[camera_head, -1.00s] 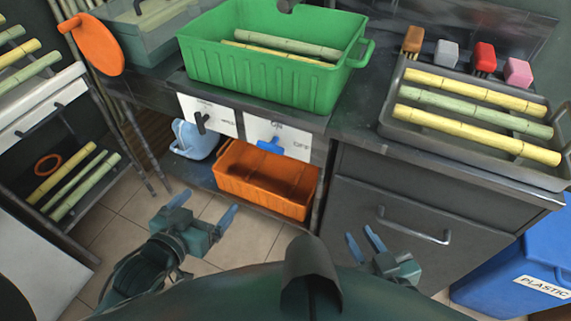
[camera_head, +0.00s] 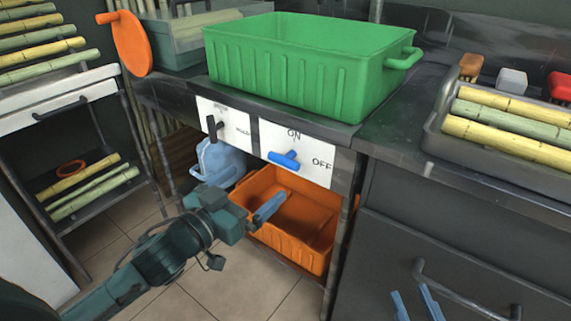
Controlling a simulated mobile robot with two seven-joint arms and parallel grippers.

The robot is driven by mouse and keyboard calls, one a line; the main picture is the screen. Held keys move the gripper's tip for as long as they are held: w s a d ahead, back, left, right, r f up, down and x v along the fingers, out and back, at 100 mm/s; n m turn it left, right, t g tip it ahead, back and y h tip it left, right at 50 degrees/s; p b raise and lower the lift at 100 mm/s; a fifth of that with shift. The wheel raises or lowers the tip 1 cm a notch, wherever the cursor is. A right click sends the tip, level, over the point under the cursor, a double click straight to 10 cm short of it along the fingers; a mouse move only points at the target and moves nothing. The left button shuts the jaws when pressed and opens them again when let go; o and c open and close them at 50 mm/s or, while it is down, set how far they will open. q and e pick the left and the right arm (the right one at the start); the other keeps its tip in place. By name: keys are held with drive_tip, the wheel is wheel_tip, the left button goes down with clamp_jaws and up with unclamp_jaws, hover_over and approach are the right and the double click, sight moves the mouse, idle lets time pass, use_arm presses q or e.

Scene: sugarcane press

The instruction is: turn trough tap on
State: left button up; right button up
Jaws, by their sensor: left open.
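The tap has a blue handle (camera_head: 284,159) on a white panel (camera_head: 262,140) below the green trough (camera_head: 290,75). "ON" is printed above the handle and "OFF" to its right. The handle lies nearly level, its right end on the OFF side. My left gripper (camera_head: 238,192) is open and empty, below and left of the handle and apart from it, in front of the orange crate. My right gripper (camera_head: 412,298) shows only its fingertips at the bottom edge. They are apart with nothing between them, in front of the drawer.
A black lever (camera_head: 212,128) sits on a second white panel to the left. The orange crate (camera_head: 300,248) and a light blue jug (camera_head: 222,160) are under the counter. A drawer handle (camera_head: 455,292) juts out at lower right. A grey tray (camera_head: 432,143) of canes is on the counter.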

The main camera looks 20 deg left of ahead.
sight(281, 163)
use_arm(q)
drive_tip(key=b+x, duration=0.2)
drive_tip(key=x, duration=0.9)
drive_tip(key=shift+f, duration=0.1)
drive_tip(key=shift+c, duration=0.4)
drive_tip(key=c, duration=0.8)
